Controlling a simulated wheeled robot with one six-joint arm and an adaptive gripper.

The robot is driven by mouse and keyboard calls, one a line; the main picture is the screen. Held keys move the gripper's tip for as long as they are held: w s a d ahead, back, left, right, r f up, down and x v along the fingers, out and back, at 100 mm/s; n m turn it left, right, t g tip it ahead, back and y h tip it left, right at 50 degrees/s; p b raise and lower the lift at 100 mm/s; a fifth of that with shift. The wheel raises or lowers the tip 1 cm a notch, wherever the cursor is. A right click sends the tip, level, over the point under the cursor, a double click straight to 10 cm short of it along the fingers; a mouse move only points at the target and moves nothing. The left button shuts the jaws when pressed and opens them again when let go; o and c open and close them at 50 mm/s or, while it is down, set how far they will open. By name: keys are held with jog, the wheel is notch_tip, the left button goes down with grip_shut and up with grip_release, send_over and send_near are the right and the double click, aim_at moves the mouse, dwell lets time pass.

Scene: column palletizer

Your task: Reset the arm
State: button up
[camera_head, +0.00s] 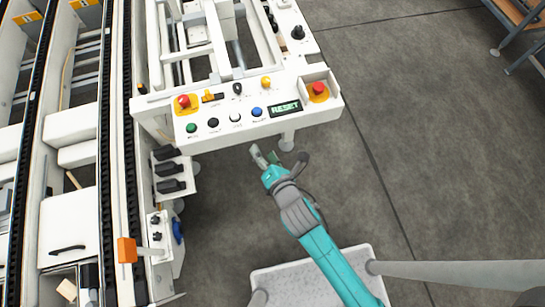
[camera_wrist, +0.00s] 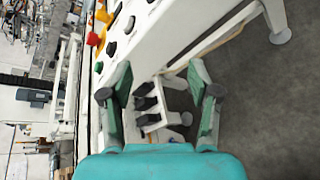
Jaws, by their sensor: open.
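My gripper (camera_head: 262,155) is at the end of my teal arm, just in front of the white control panel (camera_head: 205,138). In the wrist view my gripper (camera_wrist: 160,88) shows two green-padded fingers spread apart with nothing between them. The panel carries a row of green, black, white and blue buttons and a small display (camera_head: 285,108) reading RESET. A red emergency stop (camera_head: 183,102) sits on the panel's left and another red emergency stop (camera_head: 318,90) on its right. My gripper appears apart from the panel.
Conveyor lanes (camera_head: 105,130) with black chains run along the left. Black box-shaped parts (camera_head: 170,170) jut out below the panel's left end. An orange block (camera_head: 127,250) stands at lower left. Grey floor (camera_head: 450,160) is free on the right, with a wooden-topped table (camera_head: 520,12) at upper right.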

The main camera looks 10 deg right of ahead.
jog(key=shift+s+d+m, duration=0.3)
jog(key=shift+s+d, duration=0.1)
jog(key=shift+s, duration=0.05)
jog(key=shift+f, duration=0.1)
jog(key=s+d+r+m+h, duration=0.1)
jog(key=s+d+r+m, duration=0.2)
jog(key=s+m, duration=0.6)
jog(key=s+d+r+m+t+h, duration=0.1)
jog(key=s+d+r+m, duration=0.3)
jog(key=s+m, duration=0.5)
jog(key=s+d+r+m, duration=0.4)
jog(key=s+d+m, duration=0.2)
jog(key=s+m, duration=0.4)
jog(key=shift+s+h, duration=0.35)
jog(key=shift+h, duration=0.05)
